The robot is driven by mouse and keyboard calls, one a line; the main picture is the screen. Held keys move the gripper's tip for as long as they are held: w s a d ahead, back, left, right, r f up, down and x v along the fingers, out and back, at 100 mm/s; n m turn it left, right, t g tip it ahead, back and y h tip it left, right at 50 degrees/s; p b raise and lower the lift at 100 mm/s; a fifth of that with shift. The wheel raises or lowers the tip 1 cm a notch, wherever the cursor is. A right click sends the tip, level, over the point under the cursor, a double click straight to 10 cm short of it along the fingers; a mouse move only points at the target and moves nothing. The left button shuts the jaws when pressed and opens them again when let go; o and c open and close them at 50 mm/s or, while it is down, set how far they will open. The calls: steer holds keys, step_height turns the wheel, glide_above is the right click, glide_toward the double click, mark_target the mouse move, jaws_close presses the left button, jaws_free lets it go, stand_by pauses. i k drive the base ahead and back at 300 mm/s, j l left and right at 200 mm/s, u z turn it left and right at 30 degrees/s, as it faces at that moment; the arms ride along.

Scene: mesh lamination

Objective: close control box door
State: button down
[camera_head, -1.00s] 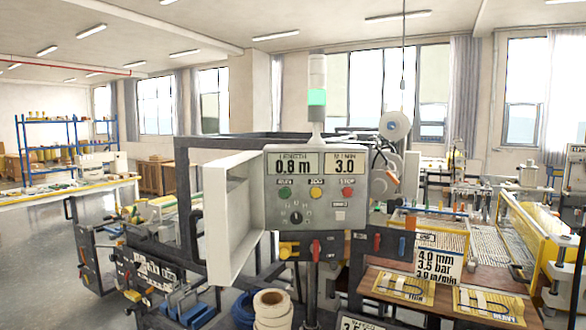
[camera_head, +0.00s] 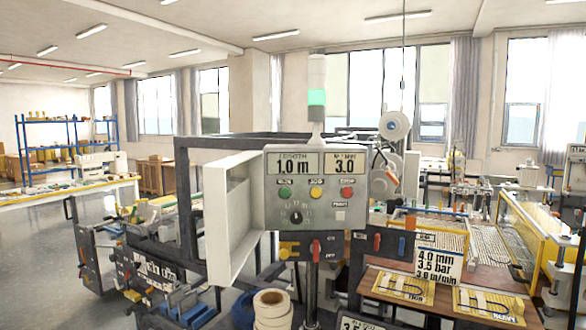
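The control box (camera_head: 325,215) stands on a post in the middle of the camera_head view. Its grey front panel faces me, with two displays reading 1.0 m and 3.0, and green, yellow and red buttons and a dark knob below them. The white control box door (camera_head: 232,218) is open. It swings out from the panel's left side and shows its hollow inner face and rim. A dark handle (camera_head: 196,236) shows at the door's left. My gripper is not in view.
A wooden table (camera_head: 440,296) with yellow sheets and a sign is at right. Machine frames crowd both sides. Grey floor shows at far left.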

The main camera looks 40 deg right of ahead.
mark_target(233, 221)
steer(key=i+j+z, duration=0.15)
steer(key=i+z, duration=0.25)
steer(key=i+j+z, duration=0.2)
steer(key=z, duration=0.15)
steer(key=i+j+z, duration=0.25)
steer(key=z, duration=0.15)
steer(key=j+u, duration=0.2)
steer(key=j, duration=0.25)
steer(key=i+j+u, duration=0.15)
steer(key=j, duration=0.3)
steer(key=i+j+u, duration=0.2)
steer(key=j, duration=0.2)
steer(key=k+j, duration=0.05)
steer(key=k, duration=0.05)
